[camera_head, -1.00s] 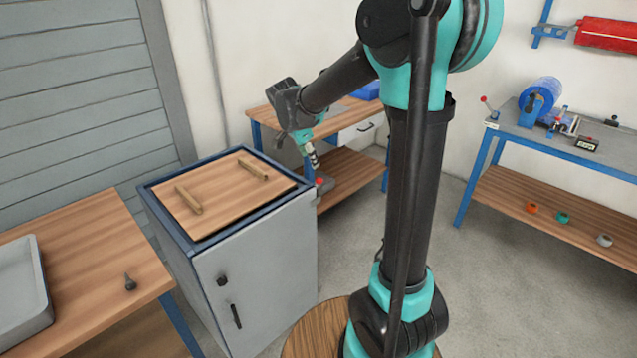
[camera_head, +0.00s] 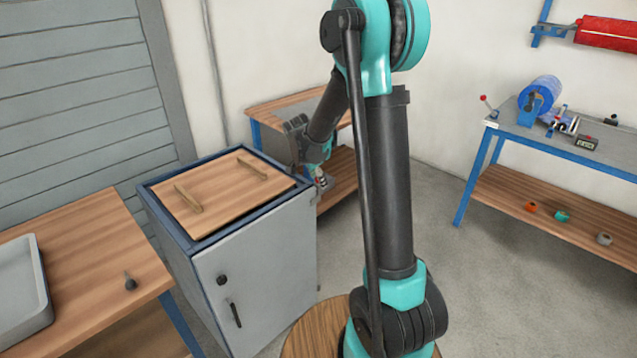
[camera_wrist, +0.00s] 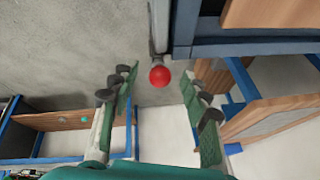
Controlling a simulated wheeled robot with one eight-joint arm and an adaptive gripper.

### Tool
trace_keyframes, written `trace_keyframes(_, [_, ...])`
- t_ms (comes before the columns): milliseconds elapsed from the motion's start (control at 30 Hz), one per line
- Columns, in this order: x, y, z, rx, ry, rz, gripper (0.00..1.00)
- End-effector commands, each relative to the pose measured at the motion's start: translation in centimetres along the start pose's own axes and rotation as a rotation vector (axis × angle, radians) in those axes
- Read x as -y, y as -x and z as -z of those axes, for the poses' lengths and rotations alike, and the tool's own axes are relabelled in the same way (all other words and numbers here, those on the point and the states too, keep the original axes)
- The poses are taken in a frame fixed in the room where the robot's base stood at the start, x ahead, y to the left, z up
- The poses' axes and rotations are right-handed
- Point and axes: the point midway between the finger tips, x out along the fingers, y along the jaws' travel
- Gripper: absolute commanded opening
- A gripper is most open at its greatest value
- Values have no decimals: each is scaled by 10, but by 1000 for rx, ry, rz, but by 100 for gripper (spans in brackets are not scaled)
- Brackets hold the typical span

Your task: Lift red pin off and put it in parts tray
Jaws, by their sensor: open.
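The red pin shows as a round red knob (camera_wrist: 159,76) in the wrist view, at the end of a grey bar (camera_wrist: 159,25) beside the blue-edged cabinet. My gripper (camera_wrist: 160,90) is open, its two green-padded fingers on either side of the knob in the picture. I see a gap on both sides, and cannot tell the depth between fingertips and knob. In the head view my gripper (camera_head: 320,178) is at the cabinet's far right side and mostly hides the knob. A grey tray (camera_head: 40,285), likely the parts tray, lies on the bench at the left.
The cabinet (camera_head: 265,270) has a wooden top panel (camera_head: 222,192) with two wooden bars. A small dark pointed item (camera_head: 130,283) stands on the left bench (camera_head: 85,245). A back bench (camera_head: 270,112) is close behind my gripper. The right workbench (camera_head: 570,145) is well away.

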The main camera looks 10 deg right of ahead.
Motion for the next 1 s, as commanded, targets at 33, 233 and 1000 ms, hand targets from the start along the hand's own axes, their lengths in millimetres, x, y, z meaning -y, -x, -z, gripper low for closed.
trace_keyframes(33, [0, -2, 0, 0, 0, 0, 46])
trace_keyframes(233, [0, -2, 0, 0, 0, 0, 46])
trace_keyframes(1000, [0, 1, 1, 0, 0, 0, 0])
